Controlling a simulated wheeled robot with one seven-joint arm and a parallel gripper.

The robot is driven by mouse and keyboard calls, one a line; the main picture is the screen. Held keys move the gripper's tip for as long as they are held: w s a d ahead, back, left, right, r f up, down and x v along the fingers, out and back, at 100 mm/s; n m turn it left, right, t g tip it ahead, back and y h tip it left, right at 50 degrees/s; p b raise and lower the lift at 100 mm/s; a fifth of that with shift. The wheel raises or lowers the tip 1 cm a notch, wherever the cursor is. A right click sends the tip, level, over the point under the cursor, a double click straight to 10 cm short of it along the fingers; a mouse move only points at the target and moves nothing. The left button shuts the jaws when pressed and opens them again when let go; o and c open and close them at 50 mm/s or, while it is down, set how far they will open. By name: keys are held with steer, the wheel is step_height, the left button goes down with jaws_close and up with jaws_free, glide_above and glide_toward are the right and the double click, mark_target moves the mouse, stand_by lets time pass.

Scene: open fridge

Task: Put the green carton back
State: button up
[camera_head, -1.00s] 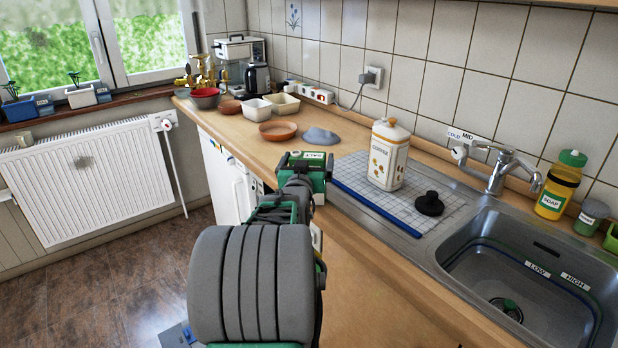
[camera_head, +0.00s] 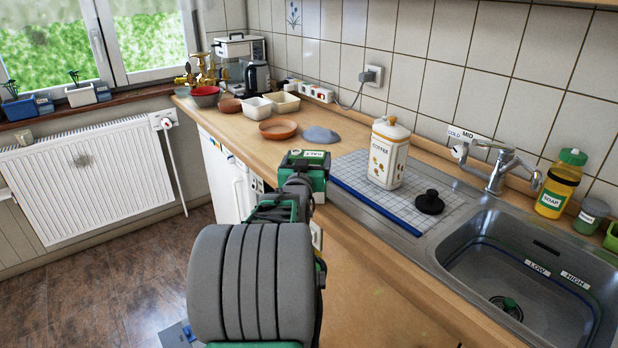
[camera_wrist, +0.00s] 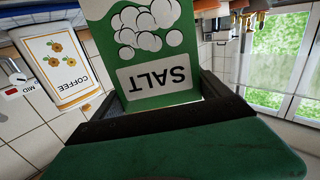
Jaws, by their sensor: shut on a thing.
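The green carton (camera_wrist: 165,60) fills the middle of the wrist view, with a white SALT label and white round spots. It appears upside down there. My gripper (camera_wrist: 155,110) is shut on it, with a dark finger along each side. No fridge interior is visible.
A white coffee canister (camera_head: 388,155) and a black lid-like knob (camera_head: 430,202) stand on the drainboard mat (camera_head: 365,205). The sink (camera_head: 530,270) is at right.

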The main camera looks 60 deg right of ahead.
steer(key=c, duration=0.3)
steer(key=shift+r, duration=0.1)
